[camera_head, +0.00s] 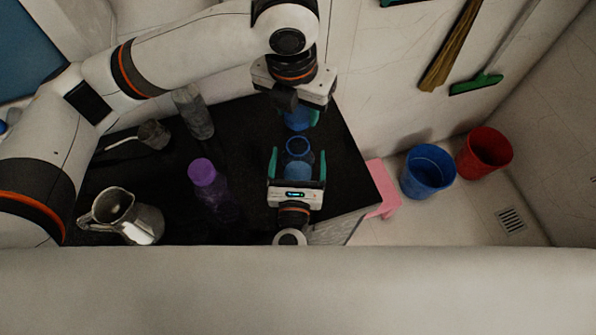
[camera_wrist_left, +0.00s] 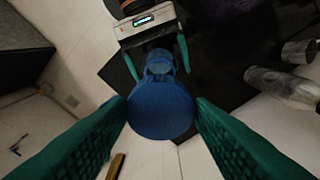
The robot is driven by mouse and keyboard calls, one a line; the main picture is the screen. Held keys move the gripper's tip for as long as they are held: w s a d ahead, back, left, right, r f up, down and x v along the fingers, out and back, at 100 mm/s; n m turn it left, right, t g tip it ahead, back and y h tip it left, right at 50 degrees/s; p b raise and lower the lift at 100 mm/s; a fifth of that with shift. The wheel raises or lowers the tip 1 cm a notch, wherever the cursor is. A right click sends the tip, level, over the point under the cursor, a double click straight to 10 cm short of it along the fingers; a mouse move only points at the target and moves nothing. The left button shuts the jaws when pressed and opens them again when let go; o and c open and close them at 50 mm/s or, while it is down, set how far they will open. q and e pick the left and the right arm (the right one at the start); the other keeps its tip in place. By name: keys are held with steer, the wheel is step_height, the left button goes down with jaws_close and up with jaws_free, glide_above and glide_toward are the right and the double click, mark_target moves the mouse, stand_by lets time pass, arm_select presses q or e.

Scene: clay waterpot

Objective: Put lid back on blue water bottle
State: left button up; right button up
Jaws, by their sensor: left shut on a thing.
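The blue lid (camera_head: 297,119) is held between the green fingers of my left gripper (camera_head: 299,112). In the left wrist view the lid (camera_wrist_left: 161,112) is a round blue disc between both fingers. The blue water bottle (camera_head: 298,170) stands uncapped on the black counter, its round mouth facing up. The lid is apart from the bottle, on its far side in the head view. My right gripper (camera_head: 297,163) has its fingers on either side of the bottle, with gaps showing. The bottle (camera_wrist_left: 160,64) shows beyond the lid in the left wrist view, partly hidden by it.
A purple bottle (camera_head: 204,178), a metal pitcher (camera_head: 125,216), a grey bottle (camera_head: 193,112) and a small dark metal pot (camera_head: 153,134) stand on the black counter (camera_head: 250,215). A blue bucket (camera_head: 428,172), a red bucket (camera_head: 484,152) and a pink stool (camera_head: 383,188) are on the floor at right.

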steer(key=shift+w, duration=0.65)
steer(key=shift+c, duration=0.3)
steer(key=c, duration=1.4)
arm_select(q)
glide_above(297, 135)
steer(key=s, duration=0.2)
steer(key=shift+f, duration=2.45)
steer(key=shift+f, duration=0.9)
steer(key=shift+f, duration=0.5)
